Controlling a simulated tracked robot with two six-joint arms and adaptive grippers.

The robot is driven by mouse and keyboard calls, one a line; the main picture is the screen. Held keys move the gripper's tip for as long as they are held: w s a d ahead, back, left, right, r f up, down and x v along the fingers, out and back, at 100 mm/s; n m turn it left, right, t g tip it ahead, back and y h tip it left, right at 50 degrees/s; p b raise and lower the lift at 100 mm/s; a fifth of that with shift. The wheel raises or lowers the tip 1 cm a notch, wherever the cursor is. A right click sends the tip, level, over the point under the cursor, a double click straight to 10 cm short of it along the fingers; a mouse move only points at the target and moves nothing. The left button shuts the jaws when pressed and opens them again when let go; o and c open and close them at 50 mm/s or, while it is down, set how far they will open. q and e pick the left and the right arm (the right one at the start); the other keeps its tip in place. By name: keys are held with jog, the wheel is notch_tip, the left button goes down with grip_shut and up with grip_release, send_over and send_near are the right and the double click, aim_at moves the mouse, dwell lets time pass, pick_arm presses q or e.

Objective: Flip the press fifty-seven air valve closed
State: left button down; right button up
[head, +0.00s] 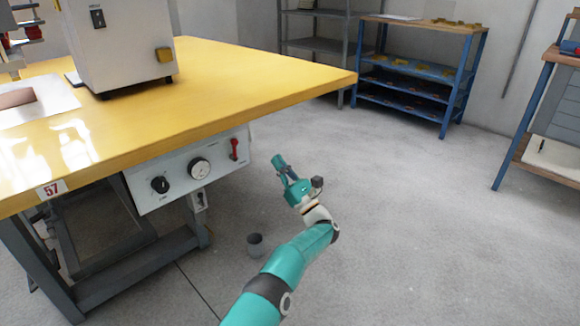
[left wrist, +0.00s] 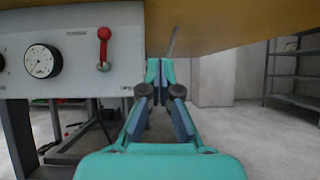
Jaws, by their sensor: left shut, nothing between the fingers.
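The press table's yellow top (head: 250,85) carries a "57" tag (head: 51,189) at its front corner. Under its edge hangs a grey control panel (head: 190,170) with a black knob, a round gauge (head: 199,168) and a red-handled valve lever (head: 235,149). In the left wrist view the lever (left wrist: 103,48) points up with its red ball at the top, left of my fingers. My left gripper (head: 278,162) is shut and empty, to the right of the panel and apart from the lever; its fingers also show in the left wrist view (left wrist: 160,75). My right gripper is not in view.
The table top's underside edge (left wrist: 240,25) overhangs the gripper in the left wrist view. A small grey cup (head: 256,244) stands on the floor below. A blue shelf rack (head: 415,75) stands at the back. The floor right of the table is clear.

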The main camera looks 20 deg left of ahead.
pick_arm(q)
jog(key=shift+w+d+f+b, duration=0.1)
jog(key=shift+d+f+b, duration=0.2)
jog(key=shift+d, duration=0.4)
jog(key=shift+d+f+b, duration=0.15)
jog(key=shift+d+f, duration=0.15)
jog(key=shift+d, duration=0.4)
